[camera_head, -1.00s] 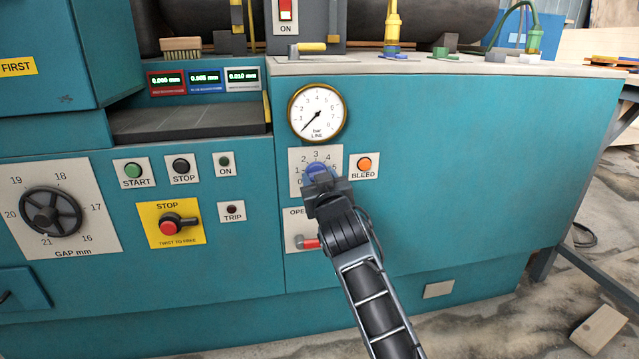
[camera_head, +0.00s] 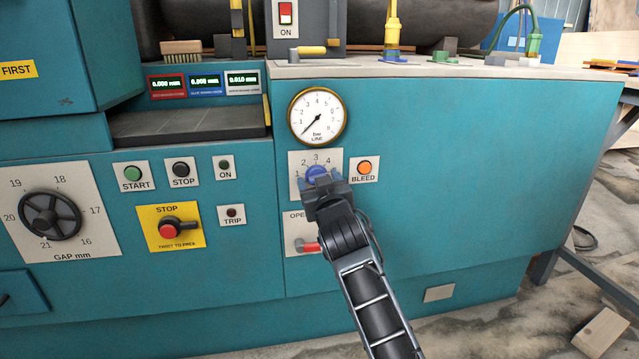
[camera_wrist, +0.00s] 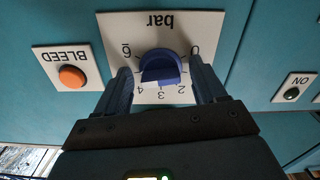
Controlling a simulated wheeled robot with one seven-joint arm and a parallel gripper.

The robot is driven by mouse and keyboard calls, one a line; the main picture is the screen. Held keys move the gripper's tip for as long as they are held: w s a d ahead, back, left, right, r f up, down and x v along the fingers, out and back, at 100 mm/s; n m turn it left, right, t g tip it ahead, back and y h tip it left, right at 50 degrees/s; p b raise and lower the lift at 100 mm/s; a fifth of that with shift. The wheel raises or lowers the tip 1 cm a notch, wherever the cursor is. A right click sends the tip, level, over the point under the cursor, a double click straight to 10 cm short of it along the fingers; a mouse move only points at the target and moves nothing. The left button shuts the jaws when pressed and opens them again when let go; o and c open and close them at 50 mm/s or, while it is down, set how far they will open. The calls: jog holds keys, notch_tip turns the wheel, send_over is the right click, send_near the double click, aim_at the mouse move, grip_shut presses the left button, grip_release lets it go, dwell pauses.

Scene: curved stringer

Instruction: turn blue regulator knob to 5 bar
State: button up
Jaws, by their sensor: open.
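The blue regulator knob (camera_head: 316,173) sits on a white dial plate marked in bar (camera_head: 297,158) on the teal machine front. It shows in the wrist view (camera_wrist: 160,68), where the plate appears upside down with 0 at right and 6 at left. My gripper (camera_head: 322,184) is at the plate, covering its lower part in the head view. In the wrist view, my gripper's fingers (camera_wrist: 163,88) stand open on either side of the knob, with gaps showing. The line gauge (camera_head: 317,115) above has its needle pointing down-left, near the low end.
The orange BLEED button (camera_head: 364,165) is close right of the dial plate. A red-handled lever (camera_head: 307,246) on the OPEN plate is below, partly behind my arm. A yellow STOP panel (camera_head: 172,227) is at left. The teal panel to the right is bare.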

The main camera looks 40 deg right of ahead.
jog(key=p+v, duration=0.1)
jog(key=v, duration=0.6)
jog(key=shift+s+a, duration=0.2)
jog(key=shift+s, duration=0.15)
jog(key=s+a+f+n+y, duration=0.3)
jog(key=s+a+f, duration=0.3)
jog(key=s, duration=0.3)
jog(key=s+a+f+n+y, duration=0.2)
jog(key=s+a+f+y, duration=0.2)
jog(key=s+a+f, duration=0.4)
jog(key=s+a+r+y, duration=0.1)
jog(key=s+a+r, duration=0.15)
jog(key=s, duration=0.55)
jog(key=s+a+r+y, duration=0.1)
jog(key=s+a+r, duration=0.15)
jog(key=s, duration=0.55)
jog(key=s+a+r+y, duration=0.1)
jog(key=s+a, duration=0.2)
jog(key=s, duration=0.4)
notch_tip(320, 180, up, 30)
jog(key=p, duration=2.9)
jog(key=shift+s+d+f, duration=0.2)
jog(key=shift+s+f, duration=0.05)
